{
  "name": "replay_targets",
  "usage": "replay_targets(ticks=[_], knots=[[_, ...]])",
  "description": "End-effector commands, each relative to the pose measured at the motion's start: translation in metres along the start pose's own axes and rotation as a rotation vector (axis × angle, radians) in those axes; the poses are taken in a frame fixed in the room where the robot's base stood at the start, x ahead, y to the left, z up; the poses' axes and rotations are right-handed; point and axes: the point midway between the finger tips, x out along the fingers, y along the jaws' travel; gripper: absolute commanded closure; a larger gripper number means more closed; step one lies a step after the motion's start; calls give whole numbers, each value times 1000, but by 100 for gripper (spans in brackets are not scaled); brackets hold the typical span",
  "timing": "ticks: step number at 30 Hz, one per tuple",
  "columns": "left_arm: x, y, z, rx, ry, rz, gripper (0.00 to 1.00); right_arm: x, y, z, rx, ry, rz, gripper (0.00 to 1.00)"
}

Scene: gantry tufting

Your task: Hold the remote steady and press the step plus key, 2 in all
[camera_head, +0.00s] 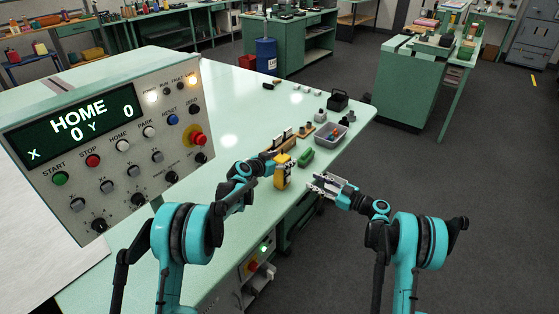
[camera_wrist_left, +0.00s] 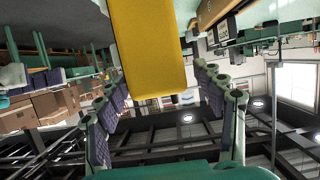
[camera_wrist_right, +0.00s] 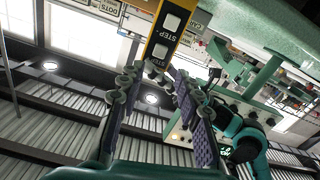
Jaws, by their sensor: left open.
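The yellow remote (camera_head: 284,172) stands upright near the table's right front edge. Its plain yellow side (camera_wrist_left: 148,45) fills the top middle of the left wrist view. My left gripper (camera_head: 270,166) is open at the remote, with its fingers on either side and visible gaps. In the right wrist view the remote (camera_wrist_right: 165,38) shows a dark face with pale square keys labelled STEP; plus or minus is not legible. My right gripper (camera_head: 326,184) is right of the remote, past the table edge, with its fingers apart and nothing between them. It also shows in the right wrist view (camera_wrist_right: 152,78).
A large console (camera_head: 105,140) at left reads HOME, X 0, Y 0. Behind the remote are a green object (camera_head: 305,157), a grey tray (camera_head: 331,136), a wooden holder (camera_head: 278,145) and a black box (camera_head: 338,101). The table (camera_head: 225,105) is clear mid-surface.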

Motion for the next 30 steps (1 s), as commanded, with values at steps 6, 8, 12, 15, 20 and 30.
replay_targets(ticks=[6, 8, 12, 15, 20, 30], knots=[[0, 0, 0, 0, 0, 0, 50, 0, 0, 0, 0, 0, 0, 66], [0, 0, 0, 0, 0, 0, 65, 0, 0, 0, 0, 0, 0, 66], [0, 0, 0, 0, 0, 0, 96, 0, 0, 0, 0, 0, 0, 66], [0, 0, 0, 0, 0, 0, 96, 0, 0, 0, 0, 0, 0, 92], [0, 0, 0, 0, 0, 0, 96, 0, 0, 0, 0, 0, 0, 100], [0, 0, 0, 0, -1, 0, 96, 0, 0, 0, 0, 0, 0, 100]])
